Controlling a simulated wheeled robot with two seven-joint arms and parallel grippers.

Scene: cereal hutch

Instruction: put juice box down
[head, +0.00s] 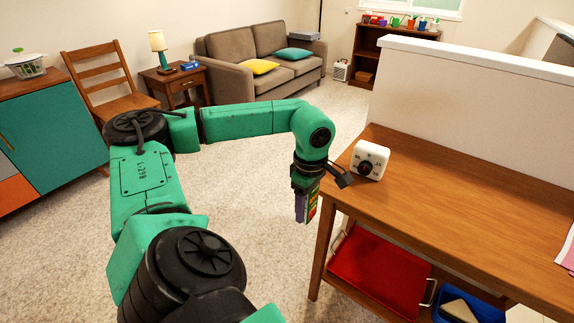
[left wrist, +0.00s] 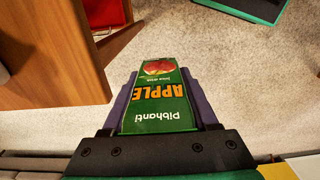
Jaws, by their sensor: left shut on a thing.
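My left gripper (head: 306,208) is shut on the juice box (head: 313,210). It holds the box in the air over the carpet, just off the left end of the wooden table (head: 450,220). In the left wrist view the green juice box (left wrist: 158,97), with an apple picture and orange "APPLE" lettering, sits between the two purple fingers of the gripper (left wrist: 158,95). My right gripper is not in view.
A white box-shaped device with a black dial (head: 370,160) stands at the table's back left corner. Bare tabletop lies right of it, against a low white wall (head: 470,90). A red tray (head: 375,275) and a blue bin (head: 487,309) are on the lower shelf.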

